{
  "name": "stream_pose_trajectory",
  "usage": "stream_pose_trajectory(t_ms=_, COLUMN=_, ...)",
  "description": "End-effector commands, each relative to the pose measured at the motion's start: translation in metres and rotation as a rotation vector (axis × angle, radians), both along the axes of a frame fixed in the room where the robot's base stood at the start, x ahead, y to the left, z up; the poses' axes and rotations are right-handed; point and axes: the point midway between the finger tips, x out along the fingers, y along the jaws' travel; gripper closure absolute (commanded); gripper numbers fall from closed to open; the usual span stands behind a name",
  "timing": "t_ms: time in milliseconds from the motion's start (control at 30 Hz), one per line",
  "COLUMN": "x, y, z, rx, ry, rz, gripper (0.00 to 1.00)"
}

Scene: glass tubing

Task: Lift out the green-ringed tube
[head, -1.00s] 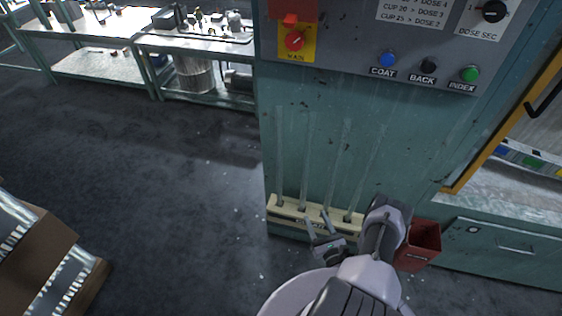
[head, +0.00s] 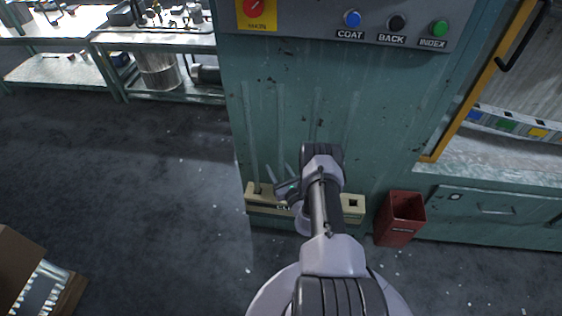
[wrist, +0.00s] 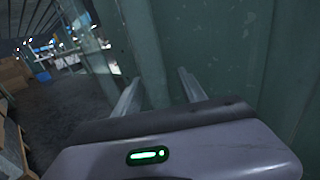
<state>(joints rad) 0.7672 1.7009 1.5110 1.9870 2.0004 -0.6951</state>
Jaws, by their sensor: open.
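A cream rack (head: 262,205) is fixed low against the teal machine panel. Clear glass tubes stand upright in it; the leftmost tube (head: 254,145) shows best, and the others are faint streaks against the panel. I cannot make out a green ring on any tube. My gripper (head: 279,170) is in front of the rack, its fingers apart and pointing up toward the panel. My arm hides the middle of the rack. In the wrist view the two fingers (wrist: 158,88) are spread with only the teal panel visible between them, and no tube is held.
A red bin (head: 400,218) stands right of the rack. Control buttons (head: 396,22) are on the panel above. A cardboard box (head: 22,255) with glass tubing is at lower left. A workbench (head: 150,40) is at the back left. The floor (head: 150,180) between is clear.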

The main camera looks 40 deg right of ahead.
Motion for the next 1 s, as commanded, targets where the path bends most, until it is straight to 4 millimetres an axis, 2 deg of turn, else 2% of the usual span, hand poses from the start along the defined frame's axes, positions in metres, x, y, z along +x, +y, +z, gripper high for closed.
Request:
stream_pose_trajectory(t_ms=67, x=0.000, y=0.000, z=0.000, rx=0.000, ry=0.000, rz=0.000, gripper=0.55)
stream_pose_trajectory(t_ms=300, x=-0.001, y=0.000, z=0.000, rx=0.000, ry=0.000, rz=0.000, gripper=1.00)
stream_pose_trajectory(t_ms=667, x=-0.001, y=0.000, z=0.004, rx=0.000, ry=0.000, rz=0.001, gripper=1.00)
stream_pose_trajectory(t_ms=767, x=0.000, y=0.000, z=0.017, rx=-0.001, ry=0.000, rz=0.001, gripper=1.00)
stream_pose_trajectory(t_ms=1000, x=0.000, y=0.000, z=0.073, rx=0.000, ry=-0.001, rz=0.000, gripper=1.00)
